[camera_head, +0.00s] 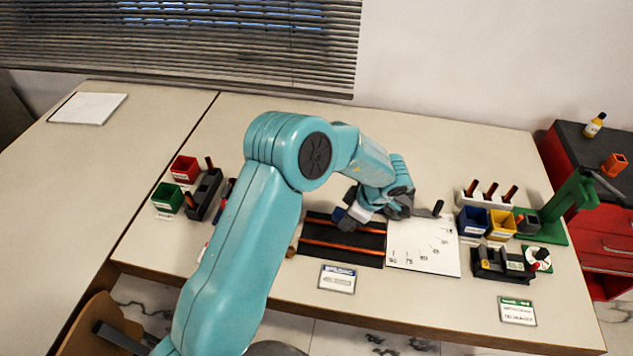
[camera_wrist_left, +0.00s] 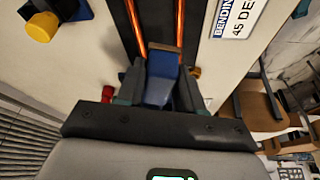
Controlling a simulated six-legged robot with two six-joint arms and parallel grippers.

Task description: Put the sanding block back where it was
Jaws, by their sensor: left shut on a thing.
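My left gripper (camera_head: 354,212) is over the far part of the dark board with two orange strips (camera_head: 357,254). In the left wrist view, my left gripper (camera_wrist_left: 160,82) is shut on a blue block with a brown edge, which looks like the sanding block (camera_wrist_left: 158,93). The block sits between the two dark fingers, in line with the dark board (camera_wrist_left: 158,18). In the head view my wrist hides most of it. I cannot tell whether it touches the board. My right gripper is not in view.
A white marked sheet (camera_head: 425,250) lies right of the board, and a label card (camera_head: 338,279) in front. Blue (camera_head: 472,222) and yellow (camera_head: 501,224) bins and a green stand (camera_head: 565,205) are at right. Red (camera_head: 185,169) and green (camera_head: 168,197) bins are at left.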

